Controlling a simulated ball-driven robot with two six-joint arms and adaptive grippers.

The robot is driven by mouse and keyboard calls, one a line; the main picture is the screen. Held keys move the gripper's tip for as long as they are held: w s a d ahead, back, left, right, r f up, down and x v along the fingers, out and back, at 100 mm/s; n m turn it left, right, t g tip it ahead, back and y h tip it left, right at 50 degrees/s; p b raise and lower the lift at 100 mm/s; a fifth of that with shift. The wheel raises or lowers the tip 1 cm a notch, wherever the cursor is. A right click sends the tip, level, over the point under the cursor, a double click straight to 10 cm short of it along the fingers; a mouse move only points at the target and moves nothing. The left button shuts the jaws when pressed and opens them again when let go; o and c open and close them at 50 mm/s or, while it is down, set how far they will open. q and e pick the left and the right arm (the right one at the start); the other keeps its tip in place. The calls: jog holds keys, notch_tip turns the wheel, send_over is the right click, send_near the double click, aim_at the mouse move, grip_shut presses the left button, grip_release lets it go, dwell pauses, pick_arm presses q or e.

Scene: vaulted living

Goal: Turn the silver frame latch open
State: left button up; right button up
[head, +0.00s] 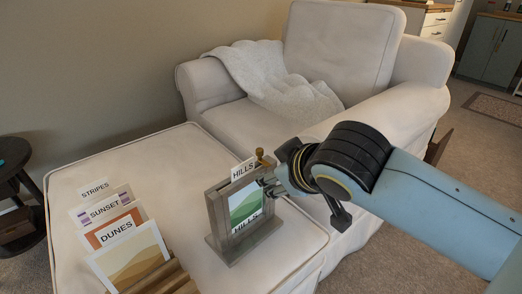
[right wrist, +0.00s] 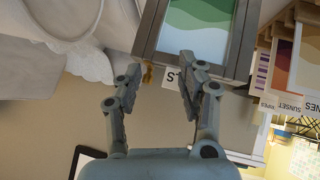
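The upright picture frame (head: 214,213) is grey-brown, not clearly silver, and stands on the ottoman with a green HILLS picture (head: 246,203) in it. A HILLS card tab (head: 243,170) sticks out of its top. A small brass-coloured latch (head: 260,155) stands at the top right corner; no silver latch shows. In the right wrist view, the latch (right wrist: 148,73) and the frame (right wrist: 150,28) lie just beyond my right gripper (right wrist: 157,72). Its fingers are apart and empty, with the latch between their lines; contact cannot be told. My left gripper is in neither view.
A wooden rack (head: 172,280) holds several cards, labelled STRIPES, SUNSET and DUNES, left of the frame on the ottoman (head: 150,170). A cream armchair (head: 340,45) with a grey throw (head: 262,75) stands behind. A dark side table (head: 12,160) is at far left.

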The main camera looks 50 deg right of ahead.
jog(key=w+r+n+t+y, duration=0.2)
jog(key=w+r+n+t, duration=0.2)
jog(key=w+r+t, duration=0.85)
jog(key=w+a+r+n+g+y, duration=0.4)
jog(key=a+r+n+g+y, duration=0.2)
jog(key=a+r+n+y, duration=0.6)
jog(key=n+g+h, duration=0.4)
jog(key=g+h, duration=0.2)
jog(key=g, duration=1)
send_near(261, 149)
jog(key=b+x, duration=0.3)
jog(key=x, duration=0.5)
jog(key=shift+w, duration=0.1)
jog(key=shift+a+f, duration=0.1)
jog(key=shift+f, duration=0.3)
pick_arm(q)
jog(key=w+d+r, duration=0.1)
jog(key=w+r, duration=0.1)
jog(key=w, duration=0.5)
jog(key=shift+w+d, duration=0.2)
